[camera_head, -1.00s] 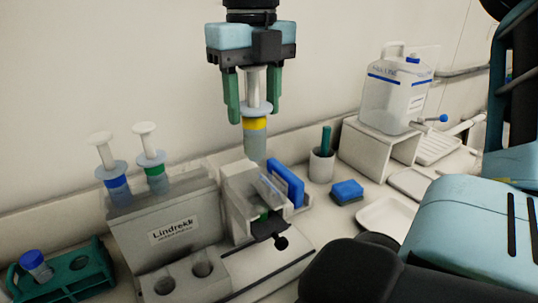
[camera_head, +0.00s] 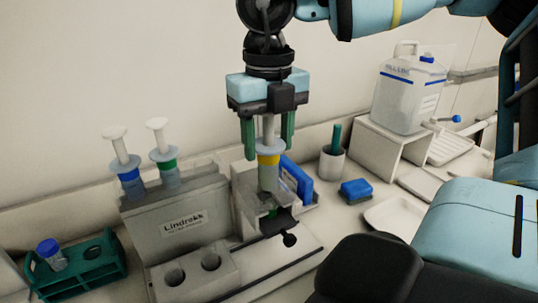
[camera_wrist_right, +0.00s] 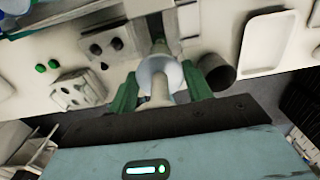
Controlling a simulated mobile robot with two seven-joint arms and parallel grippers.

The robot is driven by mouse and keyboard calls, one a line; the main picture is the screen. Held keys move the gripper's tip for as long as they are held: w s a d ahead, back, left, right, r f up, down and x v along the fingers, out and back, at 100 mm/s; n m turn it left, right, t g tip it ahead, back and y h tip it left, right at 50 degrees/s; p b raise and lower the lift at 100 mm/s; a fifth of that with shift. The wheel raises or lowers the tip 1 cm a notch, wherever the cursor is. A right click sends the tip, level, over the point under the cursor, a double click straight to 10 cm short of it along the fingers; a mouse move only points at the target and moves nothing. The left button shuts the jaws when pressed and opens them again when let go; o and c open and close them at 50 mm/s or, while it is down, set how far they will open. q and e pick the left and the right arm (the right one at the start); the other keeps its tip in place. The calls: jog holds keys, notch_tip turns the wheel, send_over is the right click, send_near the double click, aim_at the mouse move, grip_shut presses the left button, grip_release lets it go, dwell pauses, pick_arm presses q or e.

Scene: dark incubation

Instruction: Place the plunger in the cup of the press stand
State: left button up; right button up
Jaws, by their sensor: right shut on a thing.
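My right gripper (camera_head: 268,148) is shut on the plunger, pointing down. The plunger (camera_head: 269,178) has a white stem, a pale flange, a yellow band and a grey translucent barrel, and hangs about upright. Its lower end is at the white press stand (camera_head: 240,200); I cannot tell whether it is inside the cup or just above. The cup itself is mostly hidden behind the barrel and the stand's walls. In the right wrist view the plunger's pale flange (camera_wrist_right: 150,72) sits between the green fingers (camera_wrist_right: 160,92). My left gripper is not in view.
A grey Lindrekk rack (camera_head: 185,225) holds two plungers, with blue (camera_head: 130,178) and green (camera_head: 166,166) bands. A green tube rack (camera_head: 85,275) stands front left. Right of the stand are a blue block (camera_head: 355,189), a pen cup (camera_head: 332,163) and a white tray (camera_head: 395,214).

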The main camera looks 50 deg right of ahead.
jog(key=shift+f, duration=1.95)
jog(key=o, duration=1.2)
jog(key=shift+o, duration=0.2)
jog(key=shift+r, duration=0.15)
notch_tip(320, 180, up, 12)
jog(key=shift+r, duration=0.1)
